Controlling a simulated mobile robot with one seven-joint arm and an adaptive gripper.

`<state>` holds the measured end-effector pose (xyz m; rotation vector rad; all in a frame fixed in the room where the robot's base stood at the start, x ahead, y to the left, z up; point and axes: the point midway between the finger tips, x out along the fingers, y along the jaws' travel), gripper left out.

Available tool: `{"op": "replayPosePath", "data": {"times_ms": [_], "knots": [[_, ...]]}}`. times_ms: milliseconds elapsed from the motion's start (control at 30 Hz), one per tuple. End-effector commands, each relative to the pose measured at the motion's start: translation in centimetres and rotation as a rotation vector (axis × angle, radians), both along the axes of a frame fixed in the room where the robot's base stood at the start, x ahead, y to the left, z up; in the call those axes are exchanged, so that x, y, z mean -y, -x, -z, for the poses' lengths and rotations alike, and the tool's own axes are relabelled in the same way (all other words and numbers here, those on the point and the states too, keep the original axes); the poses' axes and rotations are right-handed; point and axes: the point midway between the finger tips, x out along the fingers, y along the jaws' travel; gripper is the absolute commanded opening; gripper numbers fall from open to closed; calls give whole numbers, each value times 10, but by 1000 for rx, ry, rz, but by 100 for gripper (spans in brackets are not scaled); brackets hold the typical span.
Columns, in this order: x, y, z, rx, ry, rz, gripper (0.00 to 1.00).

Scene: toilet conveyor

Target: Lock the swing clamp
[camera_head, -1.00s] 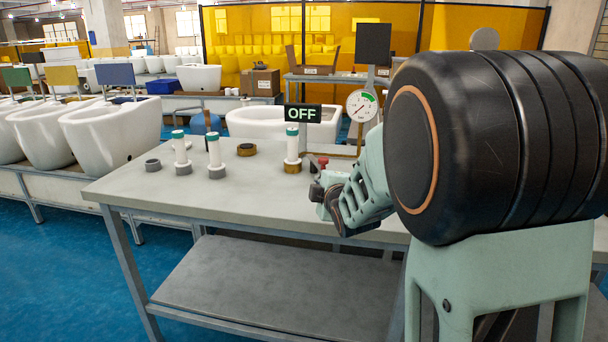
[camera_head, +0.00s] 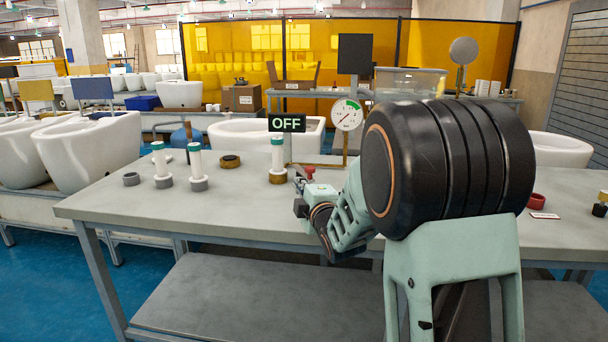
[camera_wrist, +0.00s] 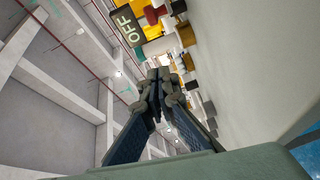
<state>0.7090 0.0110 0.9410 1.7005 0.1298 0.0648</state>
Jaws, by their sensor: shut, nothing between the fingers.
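A red-tipped part (camera_head: 309,170), likely the swing clamp's handle, shows on the table just behind my gripper in the head view. The rest of the clamp is hidden or too small to make out, so I cannot tell its position. My gripper (camera_head: 299,196) is low over the table, in front of the red part. I cannot tell whether they touch. In the wrist view my gripper (camera_wrist: 157,82) is shut and empty. A black sign (camera_head: 287,123) reading OFF stands behind it and also shows in the wrist view (camera_wrist: 128,25).
White tubes with green tops stand on the workbench (camera_head: 115,205), including one in a brass-coloured ring (camera_head: 278,162). A dial gauge (camera_head: 347,115) rises behind my arm. A brass ring (camera_head: 230,161) and a grey ring (camera_head: 131,179) lie at left. The front-left bench top is clear.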

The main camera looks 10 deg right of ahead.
Motion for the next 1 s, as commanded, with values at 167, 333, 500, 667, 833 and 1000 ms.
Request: {"op": "replayPosePath", "data": {"times_ms": [167, 333, 500, 667, 833, 1000], "knots": [[-4, -30, 3, 1, 0, -1, 0], [-7, -59, 4, -1, -1, 1, 0], [-10, -86, 5, 0, -1, 0, 0], [12, -95, 8, -2, -1, 5, 0], [23, -100, 9, 0, 0, 1, 0], [27, -101, 9, -1, -2, 1, 0]]}}
